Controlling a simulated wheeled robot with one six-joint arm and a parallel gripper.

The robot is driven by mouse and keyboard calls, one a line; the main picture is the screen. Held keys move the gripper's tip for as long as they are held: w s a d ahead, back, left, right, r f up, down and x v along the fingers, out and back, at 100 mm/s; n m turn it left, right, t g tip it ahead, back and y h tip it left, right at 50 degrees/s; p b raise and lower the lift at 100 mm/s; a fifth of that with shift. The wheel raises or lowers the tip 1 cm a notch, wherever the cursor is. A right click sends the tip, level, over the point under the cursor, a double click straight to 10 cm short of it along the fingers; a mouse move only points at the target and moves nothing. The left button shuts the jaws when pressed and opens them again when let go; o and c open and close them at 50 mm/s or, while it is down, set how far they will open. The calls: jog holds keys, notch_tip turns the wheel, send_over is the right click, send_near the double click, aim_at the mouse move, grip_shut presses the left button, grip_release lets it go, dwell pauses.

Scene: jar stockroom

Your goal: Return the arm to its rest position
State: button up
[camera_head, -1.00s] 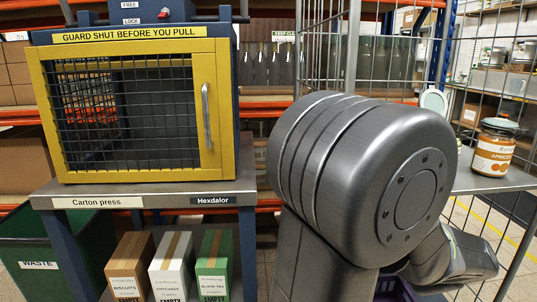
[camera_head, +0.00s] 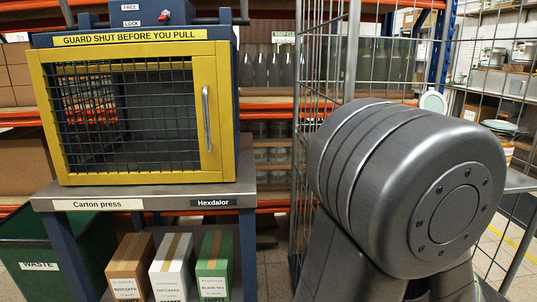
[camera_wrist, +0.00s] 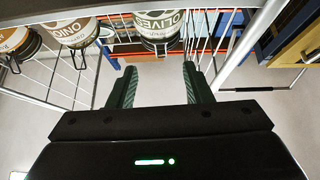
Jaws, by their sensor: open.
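My gripper (camera_wrist: 158,88) shows in the wrist view. Its two dark green ribbed fingers stand apart with nothing between them. Beyond the fingertips are the floor and the wire side of a cage trolley. In the head view a large grey joint of my arm (camera_head: 410,190) fills the right side, and the gripper itself is hidden there.
The carton press (camera_head: 130,120) stands at left with its yellow mesh guard shut. Cartons stand below it, beside a green waste bin (camera_head: 40,262). A wire cage (camera_head: 325,90) stands behind my arm.

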jog(key=x, duration=0.9)
jog(key=shift+w+a+r+b, duration=0.1)
jog(key=shift+w+r+b, duration=0.15)
jog(key=shift+w+b, duration=0.1)
jog(key=shift+r, duration=0.25)
jog(key=shift+s+r+g, duration=0.25)
jog(key=shift+r+g, duration=0.05)
jog(key=shift+g, duration=0.5)
jog(key=r+g+p, duration=0.1)
jog(key=g+p, duration=0.2)
jog(key=r+g+p, duration=0.2)
jog(key=g, duration=0.1)
jog(key=s+r+g+p, duration=0.1)
jog(key=g+p, duration=0.2)
jog(key=shift+r+p, duration=0.25)
jog(key=shift+p, duration=0.1)
jog(key=g+p, duration=0.1)
jog(key=p, duration=0.2)
jog(key=shift+w+r, duration=0.1)
jog(key=shift+r, duration=0.15)
jog(key=p, duration=0.2)
jog(key=g+p, duration=0.1)
jog(key=p, duration=0.1)
jog(key=shift+w+r+g+p, duration=0.1)
jog(key=shift+r+g+p, duration=0.1)
jog(key=shift+g+p, duration=0.15)
jog(key=shift+f+g+p, duration=0.15)
jog(key=shift+g+p, duration=0.1)
jog(key=shift+p, duration=0.75)
